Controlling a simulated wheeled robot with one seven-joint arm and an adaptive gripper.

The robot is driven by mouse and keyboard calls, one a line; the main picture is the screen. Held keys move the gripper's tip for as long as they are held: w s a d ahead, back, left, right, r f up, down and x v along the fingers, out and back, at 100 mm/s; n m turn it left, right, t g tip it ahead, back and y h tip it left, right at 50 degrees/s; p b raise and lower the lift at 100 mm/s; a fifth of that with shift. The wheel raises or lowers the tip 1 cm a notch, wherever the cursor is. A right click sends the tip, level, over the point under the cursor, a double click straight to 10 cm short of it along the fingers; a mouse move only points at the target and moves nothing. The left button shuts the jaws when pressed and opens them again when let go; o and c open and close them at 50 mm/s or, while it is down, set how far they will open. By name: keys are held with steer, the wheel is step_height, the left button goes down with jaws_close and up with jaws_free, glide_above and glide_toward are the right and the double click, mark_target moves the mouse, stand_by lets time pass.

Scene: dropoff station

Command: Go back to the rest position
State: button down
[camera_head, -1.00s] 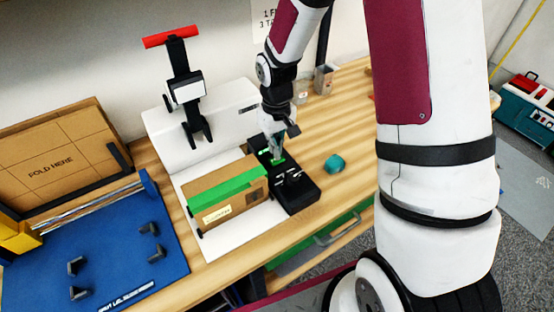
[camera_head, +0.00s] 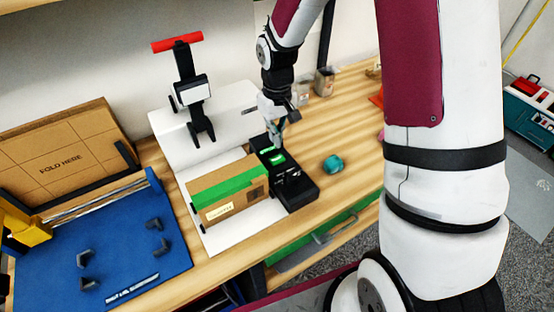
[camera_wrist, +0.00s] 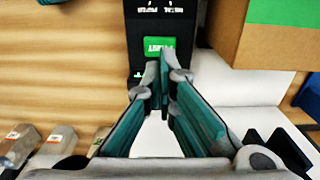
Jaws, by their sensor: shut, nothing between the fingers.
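My gripper (camera_wrist: 164,72) is shut and empty in the wrist view, its green-padded fingers meeting at the tips. In the head view my gripper (camera_head: 275,143) is above the far end of a black device (camera_head: 294,192) with a lit green area. In the wrist view the fingertips appear just below a green label (camera_wrist: 159,48) on that device. I cannot tell the exact gap between them.
A cardboard box (camera_head: 228,190) with a green band sits left of the device, by a white press with a red handle (camera_head: 177,41). A blue fixture (camera_head: 110,262) is at left.

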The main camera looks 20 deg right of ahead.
stand_by(0.5)
steer(key=s+r+m+t, duration=0.1)
steer(key=s+r, duration=0.4)
steer(key=r, duration=0.3)
steer(key=s+r+t, duration=0.2)
steer(key=s+r, duration=0.3)
steer(key=r, duration=0.2)
steer(key=s+r+m+t, duration=0.1)
steer(key=s+r, duration=0.3)
steer(key=r, duration=0.4)
steer(key=s+r+t, duration=0.1)
steer(key=s+r, duration=0.2)
steer(key=s, duration=0.6)
steer(key=shift+s+r+t, duration=0.15)
steer(key=shift+r+t, duration=0.05)
steer(key=shift+t, duration=0.1)
